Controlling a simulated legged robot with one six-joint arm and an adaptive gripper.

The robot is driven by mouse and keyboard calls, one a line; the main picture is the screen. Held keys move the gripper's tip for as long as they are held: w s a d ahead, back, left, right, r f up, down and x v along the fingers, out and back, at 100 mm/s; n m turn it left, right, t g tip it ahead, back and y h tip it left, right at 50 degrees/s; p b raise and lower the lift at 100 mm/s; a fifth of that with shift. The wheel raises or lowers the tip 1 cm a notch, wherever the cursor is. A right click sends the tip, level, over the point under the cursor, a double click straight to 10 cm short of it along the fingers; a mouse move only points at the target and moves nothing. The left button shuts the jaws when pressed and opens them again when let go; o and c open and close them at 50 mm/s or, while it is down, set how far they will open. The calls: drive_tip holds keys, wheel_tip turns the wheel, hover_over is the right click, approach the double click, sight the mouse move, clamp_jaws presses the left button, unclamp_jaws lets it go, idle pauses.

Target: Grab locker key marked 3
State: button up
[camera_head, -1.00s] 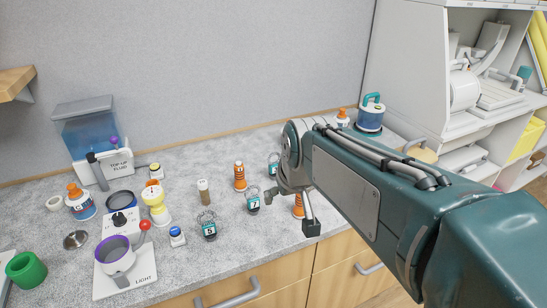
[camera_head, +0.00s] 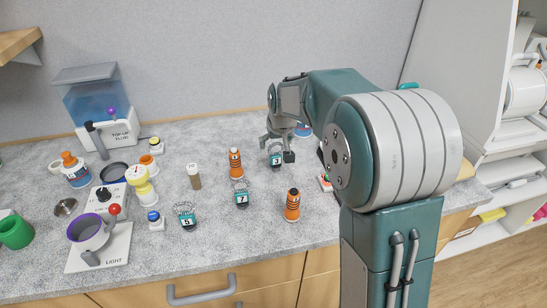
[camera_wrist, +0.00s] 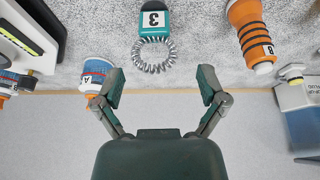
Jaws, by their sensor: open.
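The locker key marked 3 (camera_head: 276,160) lies on the speckled counter towards the back. It has a teal-and-white tag with a dark end and a coiled metal ring. In the wrist view the tag (camera_wrist: 154,22) is at the top middle, its coil ring hanging just beyond my fingertips. My gripper (camera_head: 276,148) is at the key in the head view and partly covers it. In the wrist view my gripper (camera_wrist: 161,86) has its fingers spread wide with nothing between them. Key 7 (camera_head: 241,199) and key 5 (camera_head: 187,222) lie nearer the front edge.
Orange bottles stand left of key 3 (camera_head: 235,163) and in front of it (camera_head: 292,205). A brown vial (camera_head: 194,177) and the fluid dispenser (camera_head: 100,110) are further left.

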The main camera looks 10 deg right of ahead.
sight(278, 152)
drive_tip(key=shift+w+d+f, duration=0.1)
drive_tip(key=shift+w+f, duration=0.15)
drive_tip(key=shift+f, duration=0.4)
drive_tip(key=shift+w+d+f, duration=0.1)
drive_tip(key=shift+d+f, duration=0.1)
drive_tip(key=shift+d, duration=0.05)
drive_tip(key=x, duration=0.4)
drive_tip(key=shift+w+d+f, duration=0.15)
drive_tip(key=shift+d+f, duration=0.05)
drive_tip(key=shift+d, duration=0.1)
drive_tip(key=shift+w+a+f, duration=0.15)
drive_tip(key=shift+a+f, duration=0.2)
drive_tip(key=shift+a, duration=0.25)
drive_tip(key=shift+d, duration=0.4)
clamp_jaws()
unclamp_jaws()
drive_tip(key=shift+a, duration=0.3)
drive_tip(key=shift+d, duration=0.2)
